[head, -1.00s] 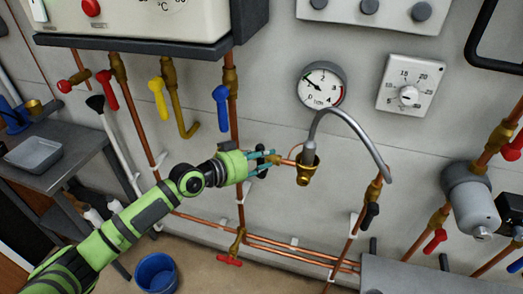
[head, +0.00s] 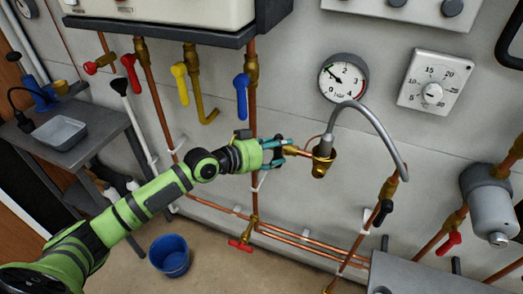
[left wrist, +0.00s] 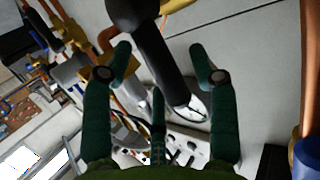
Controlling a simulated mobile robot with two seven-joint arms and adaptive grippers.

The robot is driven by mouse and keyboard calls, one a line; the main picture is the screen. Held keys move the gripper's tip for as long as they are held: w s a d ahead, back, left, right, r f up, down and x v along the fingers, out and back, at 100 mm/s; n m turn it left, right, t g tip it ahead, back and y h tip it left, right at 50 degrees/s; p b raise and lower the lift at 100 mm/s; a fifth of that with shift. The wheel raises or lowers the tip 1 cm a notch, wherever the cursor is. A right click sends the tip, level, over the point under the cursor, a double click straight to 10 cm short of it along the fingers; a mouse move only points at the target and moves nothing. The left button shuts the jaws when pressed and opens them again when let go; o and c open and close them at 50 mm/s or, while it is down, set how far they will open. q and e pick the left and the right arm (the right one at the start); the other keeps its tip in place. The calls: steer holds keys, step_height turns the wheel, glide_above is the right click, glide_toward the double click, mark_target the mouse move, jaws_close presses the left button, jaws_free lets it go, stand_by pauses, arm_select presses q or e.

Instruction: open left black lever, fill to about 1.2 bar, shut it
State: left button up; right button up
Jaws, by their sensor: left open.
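The left black lever (left wrist: 150,55) is large in the left wrist view, between the spread green fingers of my left gripper (left wrist: 160,68). I cannot tell whether a finger touches it. In the head view my left gripper (head: 284,150) is open at the brass valve (head: 320,161) at the left end of the grey hose (head: 377,122); its fingers mostly hide the lever there. The round pressure gauge (head: 343,78) is above, its needle pointing up-left near 1; the exact value is too small to read. My right gripper is not in view.
Another black lever (head: 383,212) is at the hose's right end. A blue lever (head: 241,96), yellow lever (head: 180,84) and red lever (head: 131,72) hang under the boiler. A white dial (head: 435,82) is right of the gauge. A blue bucket (head: 170,256) stands on the floor.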

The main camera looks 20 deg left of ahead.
arm_select(q)
steer(key=v, duration=1.1)
steer(key=shift+w, duration=0.1)
